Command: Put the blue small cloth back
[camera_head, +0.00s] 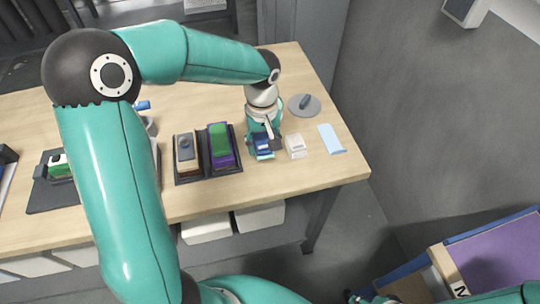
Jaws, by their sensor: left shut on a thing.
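My left arm reaches over the table from the left, and its gripper (265,132) points down near the right end of the table. It is shut on a small, darker blue folded thing with a pale part, which I take for the blue small cloth (263,147). The fingers partly hide it, and I cannot tell whether it touches the table. A flat light blue piece (331,139) lies farther right on the table, apart from the gripper.
A small white block (295,146) stands just right of the gripper. Dark trays with a brush-like block (186,152) and a green-and-purple block (221,145) are to the left. A grey round lid-like disc (304,105) lies behind. The table's right front corner is clear.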

